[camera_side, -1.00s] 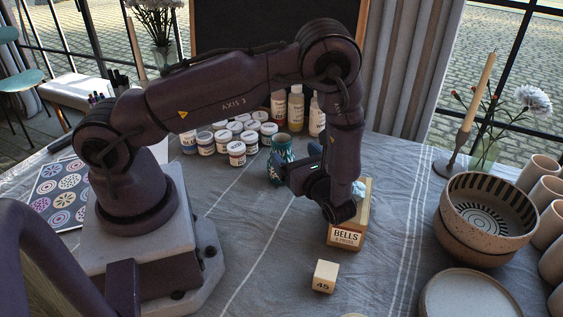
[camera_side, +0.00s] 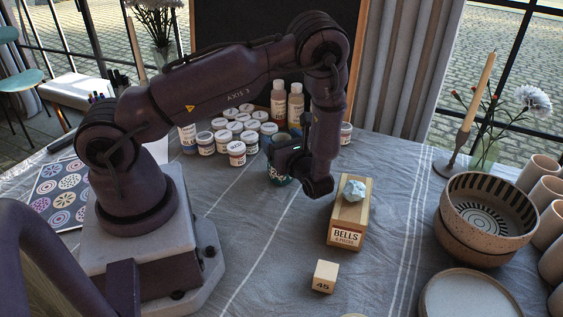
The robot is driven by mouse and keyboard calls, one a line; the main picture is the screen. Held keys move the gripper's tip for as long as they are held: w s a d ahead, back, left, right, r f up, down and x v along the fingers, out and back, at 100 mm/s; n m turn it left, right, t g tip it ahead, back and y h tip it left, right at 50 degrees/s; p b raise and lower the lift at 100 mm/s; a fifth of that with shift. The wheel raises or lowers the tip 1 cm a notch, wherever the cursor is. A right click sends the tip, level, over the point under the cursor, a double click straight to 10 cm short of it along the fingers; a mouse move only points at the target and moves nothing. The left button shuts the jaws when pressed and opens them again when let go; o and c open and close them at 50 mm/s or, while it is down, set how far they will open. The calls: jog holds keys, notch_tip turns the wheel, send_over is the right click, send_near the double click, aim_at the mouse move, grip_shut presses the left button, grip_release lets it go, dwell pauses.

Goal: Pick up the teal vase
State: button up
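The teal vase (camera_side: 278,178) stands on the cloth-covered table, in front of the paint jars. My gripper (camera_side: 279,156) is at the vase, and its dark fingers cover most of the vase's upper and middle part. Only the vase's lower part and a bit of its rim show. I cannot tell whether the fingers are apart from the vase's sides or pressed on them.
Paint jars (camera_side: 237,152) and bottles (camera_side: 296,104) stand close behind the vase. A wooden box marked BELLS (camera_side: 346,238) and a block marked 45 (camera_side: 325,277) are to the right and front. Striped bowls (camera_side: 453,236) stand at right. Cloth left of the block is clear.

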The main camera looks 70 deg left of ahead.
jog(key=c, duration=1.1)
jog(key=shift+r, duration=0.15)
